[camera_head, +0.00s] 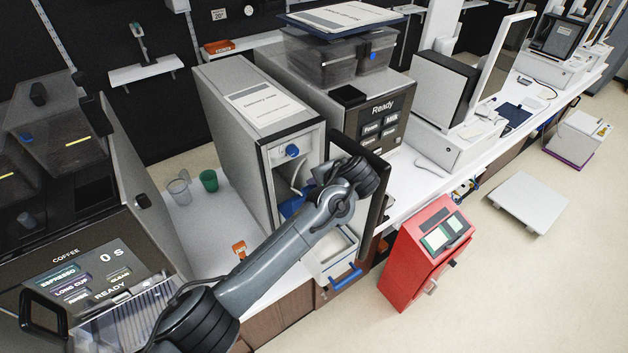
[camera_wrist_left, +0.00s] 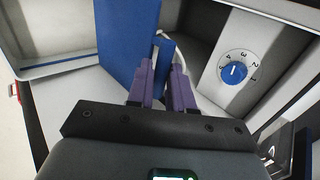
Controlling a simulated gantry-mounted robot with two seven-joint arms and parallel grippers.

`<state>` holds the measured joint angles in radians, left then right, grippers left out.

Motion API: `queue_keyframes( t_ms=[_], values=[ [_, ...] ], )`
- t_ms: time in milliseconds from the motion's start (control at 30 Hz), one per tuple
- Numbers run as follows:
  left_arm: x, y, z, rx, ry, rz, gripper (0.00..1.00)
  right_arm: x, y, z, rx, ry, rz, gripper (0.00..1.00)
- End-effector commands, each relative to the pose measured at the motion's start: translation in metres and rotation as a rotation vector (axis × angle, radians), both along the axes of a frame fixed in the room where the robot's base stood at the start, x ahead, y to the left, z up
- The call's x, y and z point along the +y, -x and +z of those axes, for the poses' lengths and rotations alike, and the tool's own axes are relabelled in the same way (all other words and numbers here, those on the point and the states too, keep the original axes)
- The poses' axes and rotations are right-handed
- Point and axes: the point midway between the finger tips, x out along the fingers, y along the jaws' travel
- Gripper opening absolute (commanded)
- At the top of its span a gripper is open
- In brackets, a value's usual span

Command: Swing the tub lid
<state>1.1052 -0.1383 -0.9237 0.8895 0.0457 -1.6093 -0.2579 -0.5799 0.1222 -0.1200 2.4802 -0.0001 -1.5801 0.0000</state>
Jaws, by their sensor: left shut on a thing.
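A blue flat panel, which looks like the tub lid (camera_wrist_left: 125,40), stands upright in the left wrist view. My left gripper (camera_wrist_left: 167,85) has its two purple fingers at the panel's right edge and is shut on it. In the head view a bit of blue lid (camera_head: 288,208) shows inside the grey upright machine (camera_head: 241,130), whose dark-edged door (camera_head: 374,215) is open. My left arm reaches into that opening; its fingertips are hidden there. A pale bin with a blue strip (camera_wrist_left: 55,68) lies left of the panel in the wrist view. My right gripper is not in view.
A blue numbered dial (camera_wrist_left: 234,69) sits on the panel to the right of my fingers. Near the machine are a green cup (camera_head: 209,181), a clear cup (camera_head: 179,192) and a blue-handled drawer (camera_head: 343,277). A red box unit (camera_head: 416,265) stands on the floor.

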Motion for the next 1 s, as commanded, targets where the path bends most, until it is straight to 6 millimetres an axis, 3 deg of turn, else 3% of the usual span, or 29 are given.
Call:
queue_keyframes(
  t_ms=[1000],
  values=[
    [-0.023,0.034,-0.014,0.010,-0.005,0.000,0.00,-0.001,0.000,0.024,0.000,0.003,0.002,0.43]
  ],
)
